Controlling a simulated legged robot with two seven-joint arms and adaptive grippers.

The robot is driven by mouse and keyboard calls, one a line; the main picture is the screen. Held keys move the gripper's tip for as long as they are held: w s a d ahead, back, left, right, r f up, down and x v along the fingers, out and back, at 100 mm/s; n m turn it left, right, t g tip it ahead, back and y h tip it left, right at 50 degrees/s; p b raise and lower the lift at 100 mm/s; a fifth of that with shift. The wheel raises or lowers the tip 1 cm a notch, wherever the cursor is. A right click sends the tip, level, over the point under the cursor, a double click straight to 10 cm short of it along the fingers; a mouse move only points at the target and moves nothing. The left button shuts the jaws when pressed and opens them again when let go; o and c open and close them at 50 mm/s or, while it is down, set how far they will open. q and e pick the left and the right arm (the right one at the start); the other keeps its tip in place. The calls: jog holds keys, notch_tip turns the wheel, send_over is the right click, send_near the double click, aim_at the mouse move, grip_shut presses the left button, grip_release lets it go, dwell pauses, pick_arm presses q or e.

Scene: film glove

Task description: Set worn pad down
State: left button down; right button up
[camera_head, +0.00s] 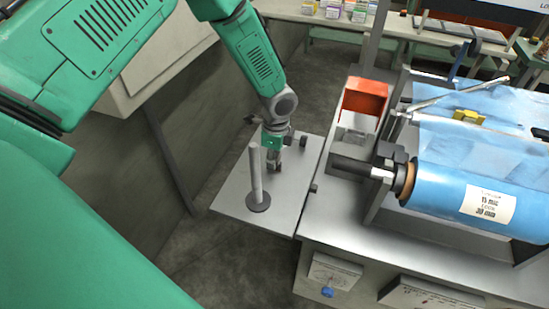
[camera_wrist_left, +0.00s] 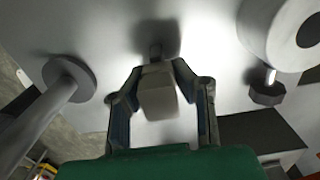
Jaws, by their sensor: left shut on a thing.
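My left gripper (camera_head: 274,166) reaches down over a grey metal side plate (camera_head: 230,205), to the right of an upright post on a round base. In the left wrist view the two fingers of my left gripper (camera_wrist_left: 160,100) are closed on a small pale grey block, the worn pad (camera_wrist_left: 158,88). The pad is between the fingertips, close above the plate, with a dark shadow beyond it. I cannot tell whether it touches the plate. In the head view the pad is too small to make out clearly. My right gripper is not in view.
The post (camera_head: 256,178) stands close left of the gripper; it also shows in the left wrist view (camera_wrist_left: 45,110). A red-orange open box (camera_head: 364,100) and a blue film roll (camera_head: 465,195) are on the machine at the right. The plate's front left part is bare.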

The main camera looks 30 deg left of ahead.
pick_arm(q)
jog(key=c, duration=1.3)
grip_release()
jog(key=shift+a+f, duration=0.1)
jog(key=shift+c, duration=0.2)
jog(key=shift+r, duration=0.25)
jog(key=r, duration=1.2)
jog(key=shift+d+p, duration=0.25)
jog(key=shift+p, duration=0.05)
jog(key=shift+f, duration=0.15)
